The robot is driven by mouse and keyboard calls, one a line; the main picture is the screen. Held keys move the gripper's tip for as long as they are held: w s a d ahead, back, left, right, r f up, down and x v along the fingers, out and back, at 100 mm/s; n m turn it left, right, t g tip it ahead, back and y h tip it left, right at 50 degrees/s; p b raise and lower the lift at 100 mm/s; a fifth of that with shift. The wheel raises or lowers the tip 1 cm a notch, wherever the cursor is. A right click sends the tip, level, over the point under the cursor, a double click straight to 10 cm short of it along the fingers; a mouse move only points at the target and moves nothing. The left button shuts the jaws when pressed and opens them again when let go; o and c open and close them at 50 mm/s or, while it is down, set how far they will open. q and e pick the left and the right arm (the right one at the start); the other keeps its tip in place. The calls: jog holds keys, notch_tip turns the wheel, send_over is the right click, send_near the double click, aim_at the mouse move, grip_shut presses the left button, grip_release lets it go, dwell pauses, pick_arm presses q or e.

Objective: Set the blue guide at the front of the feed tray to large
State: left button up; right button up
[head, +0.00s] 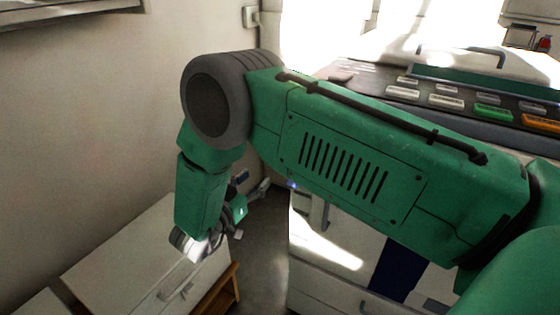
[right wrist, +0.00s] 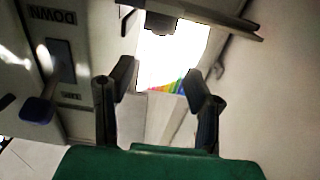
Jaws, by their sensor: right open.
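My right gripper (head: 245,205) hangs at the left side of the machine (head: 345,240) in the head view, partly hidden by its own wrist. In the right wrist view its fingers (right wrist: 160,88) are apart with nothing between them. A blue lever-like piece (right wrist: 37,110) sticks out left of the fingers, apart from them, below a dark slot plate on a panel marked DOWN, upside down. I cannot tell whether this is the blue guide. No size marking for large is readable. The feed tray cannot be made out for certain. My left gripper is not in view.
The machine's control panel (head: 470,98) has several coloured keys. A low white-topped cabinet (head: 120,255) stands at the left, near the wall (head: 90,120). A bright white area with a rainbow-coloured edge (right wrist: 165,85) shows beyond my fingers. My right arm hides much of the machine's front.

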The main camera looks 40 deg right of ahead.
jog(key=b+x, duration=0.3)
jog(key=x, duration=1)
jog(key=shift+d, duration=0.35)
jog(key=shift+w, duration=0.1)
jog(key=shift+c, duration=0.4)
